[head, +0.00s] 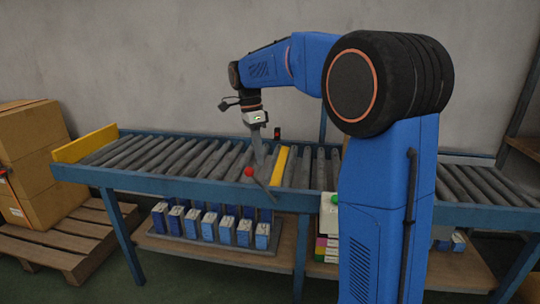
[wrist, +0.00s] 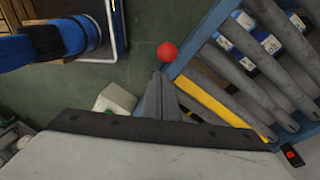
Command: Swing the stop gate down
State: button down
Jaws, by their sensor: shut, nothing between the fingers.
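The stop gate appears as a yellow bar (head: 279,166) set across the conveyor rollers; it also shows in the wrist view (wrist: 212,103). I cannot tell its exact tilt. A lever with a red ball knob (head: 249,172) sits at the conveyor's front edge beside the gate. The knob is also in the wrist view (wrist: 167,51), just beyond my fingertips. My gripper (head: 261,158) points down over the rollers, left of the yellow bar and close to the knob. Its fingers (wrist: 157,78) are together and empty. I cannot tell whether they touch the lever.
The roller conveyor (head: 180,183) runs across the view, with a yellow end plate (head: 86,144) at left. Several blue-and-white packs (head: 209,223) stand on the shelf below. Cardboard boxes (head: 32,150) sit on a pallet at left. A small black post with a red light (head: 277,133) stands behind the rollers.

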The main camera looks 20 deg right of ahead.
jog(key=shift+w+a+f, duration=0.4)
jog(key=shift+a, duration=0.25)
jog(key=shift+w+a+f, duration=0.35)
jog(key=shift+a+f, duration=0.05)
jog(key=shift+a, duration=0.2)
jog(key=shift+f, duration=0.1)
jog(key=w+d+v, duration=0.1)
jog(key=v, duration=1.1)
jog(key=shift+w+d, duration=0.2)
